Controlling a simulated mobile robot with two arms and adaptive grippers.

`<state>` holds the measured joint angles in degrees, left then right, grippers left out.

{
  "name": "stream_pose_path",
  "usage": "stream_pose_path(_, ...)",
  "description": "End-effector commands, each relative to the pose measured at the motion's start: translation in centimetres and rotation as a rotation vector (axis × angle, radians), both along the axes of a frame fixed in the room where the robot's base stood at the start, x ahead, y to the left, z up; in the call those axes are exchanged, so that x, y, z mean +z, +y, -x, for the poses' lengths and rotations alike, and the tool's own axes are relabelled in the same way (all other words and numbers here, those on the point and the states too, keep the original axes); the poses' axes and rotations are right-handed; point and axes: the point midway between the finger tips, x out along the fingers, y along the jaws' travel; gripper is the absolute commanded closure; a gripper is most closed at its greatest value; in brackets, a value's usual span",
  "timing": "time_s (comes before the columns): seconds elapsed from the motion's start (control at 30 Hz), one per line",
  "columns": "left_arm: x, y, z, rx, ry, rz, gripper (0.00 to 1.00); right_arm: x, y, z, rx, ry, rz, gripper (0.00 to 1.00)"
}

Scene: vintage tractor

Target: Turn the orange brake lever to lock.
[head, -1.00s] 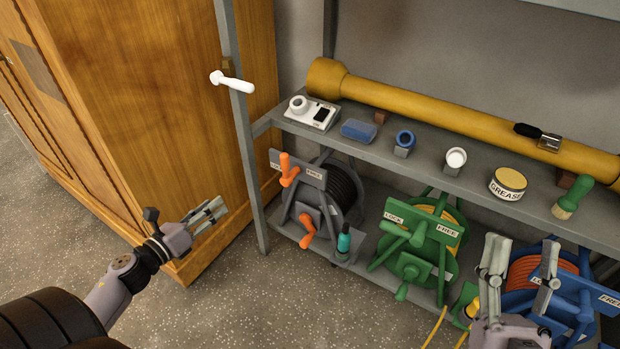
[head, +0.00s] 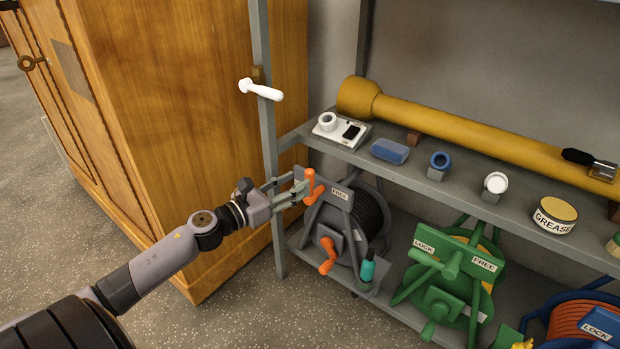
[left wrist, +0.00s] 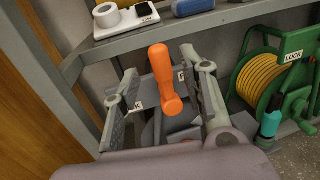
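The orange brake lever (head: 311,187) stands at the top of the grey hose reel (head: 345,222) on the lower shelf. A FREE label shows to its right in the head view. In the left wrist view the lever (left wrist: 163,75) stands upright between the two fingers, with gaps on both sides. My left gripper (head: 292,189) is open around the lever; its fingers (left wrist: 160,100) do not visibly touch it. The LOCK label is mostly hidden behind the gripper. My right gripper is out of the head view.
An orange crank (head: 327,257) and a teal bottle (head: 367,268) are below the lever. A green reel (head: 446,275) stands to the right. The shelf post (head: 270,150) is close to my left gripper. The upper shelf (head: 400,171) overhangs the reels.

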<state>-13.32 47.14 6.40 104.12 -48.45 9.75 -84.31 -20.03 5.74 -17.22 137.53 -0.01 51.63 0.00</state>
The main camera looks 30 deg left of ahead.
Motion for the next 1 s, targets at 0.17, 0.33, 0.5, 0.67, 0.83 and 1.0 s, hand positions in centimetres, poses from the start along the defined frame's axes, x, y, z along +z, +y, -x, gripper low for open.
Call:
stream_pose_path(0.17,0.1,-0.7,-2.8,0.000,-0.003,-0.001,0.60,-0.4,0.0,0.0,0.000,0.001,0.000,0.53)
stream_pose_path(0.33,0.0,-1.2,-4.5,0.000,-0.001,0.002,0.60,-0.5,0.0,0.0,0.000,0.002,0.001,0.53)
stream_pose_path(0.5,0.0,-1.5,-5.3,0.001,0.000,0.002,0.60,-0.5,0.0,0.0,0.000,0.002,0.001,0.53)
stream_pose_path(0.67,0.0,-1.5,-5.5,0.001,0.001,0.002,0.60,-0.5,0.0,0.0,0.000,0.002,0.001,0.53)
stream_pose_path(0.83,0.0,-1.5,-5.5,0.001,0.001,0.002,0.61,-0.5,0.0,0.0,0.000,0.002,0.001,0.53)
stream_pose_path(1.0,0.0,-1.5,-5.5,0.000,0.001,0.002,0.72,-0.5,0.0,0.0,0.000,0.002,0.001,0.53)
